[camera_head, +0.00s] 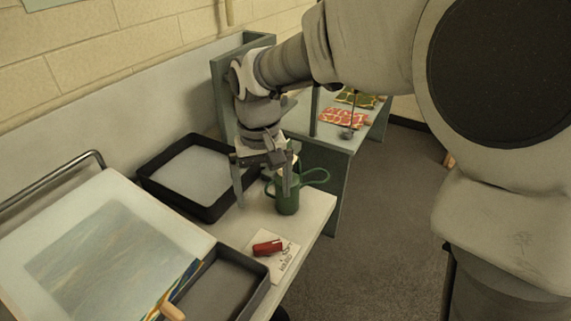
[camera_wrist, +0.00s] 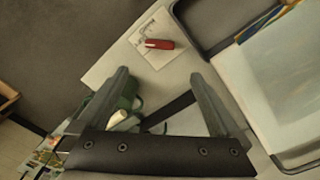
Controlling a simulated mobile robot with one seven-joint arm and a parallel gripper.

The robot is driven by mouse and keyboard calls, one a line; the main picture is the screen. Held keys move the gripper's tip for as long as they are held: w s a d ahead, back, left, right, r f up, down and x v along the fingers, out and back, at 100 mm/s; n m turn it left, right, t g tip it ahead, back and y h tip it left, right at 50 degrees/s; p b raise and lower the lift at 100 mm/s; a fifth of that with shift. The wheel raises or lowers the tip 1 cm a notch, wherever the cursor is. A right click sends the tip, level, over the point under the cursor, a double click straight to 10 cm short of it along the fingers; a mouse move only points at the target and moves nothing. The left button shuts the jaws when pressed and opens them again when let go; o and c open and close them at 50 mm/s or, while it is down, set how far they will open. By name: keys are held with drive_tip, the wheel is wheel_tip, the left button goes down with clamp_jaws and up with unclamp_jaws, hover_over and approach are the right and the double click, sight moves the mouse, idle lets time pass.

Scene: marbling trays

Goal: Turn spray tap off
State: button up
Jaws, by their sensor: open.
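I cannot make out a spray tap for certain in either view. A bent metal pipe or rail (camera_head: 60,178) runs along the back of the large pale tray (camera_head: 178,222) at the left. My gripper (camera_head: 263,188) points down over the pale table, open and empty, between the black tray and the green can. Its two fingers also show apart in the wrist view (camera_wrist: 159,82), with nothing between their tips. In the head view the right finger covers part of the green can (camera_head: 288,201). In the wrist view the can (camera_wrist: 127,91) is partly behind the left finger.
A black-rimmed tray (camera_head: 215,211) stands at the back, and a dark tray (camera_head: 262,290) at the front. A red object (camera_head: 267,248) lies on a white card (camera_head: 284,262). A grey-green bench (camera_head: 338,165) with patterned sheets (camera_head: 343,117) stands beyond. Floor at right is open.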

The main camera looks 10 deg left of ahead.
sight(267, 244)
wheel_tip(267, 244, down, 17)
drive_tip(key=shift+f+b, duration=0.1)
drive_tip(key=shift+b, duration=0.7)
drive_tip(key=shift+c, duration=0.2)
drive_tip(key=c, duration=1)
drive_tip(key=n, duration=0.4)
drive_tip(key=shift+w+n, duration=0.1)
drive_tip(key=shift+n, duration=0.2)
drive_tip(key=shift+n+p, duration=0.65)
drive_tip(key=shift+n, duration=1.45)
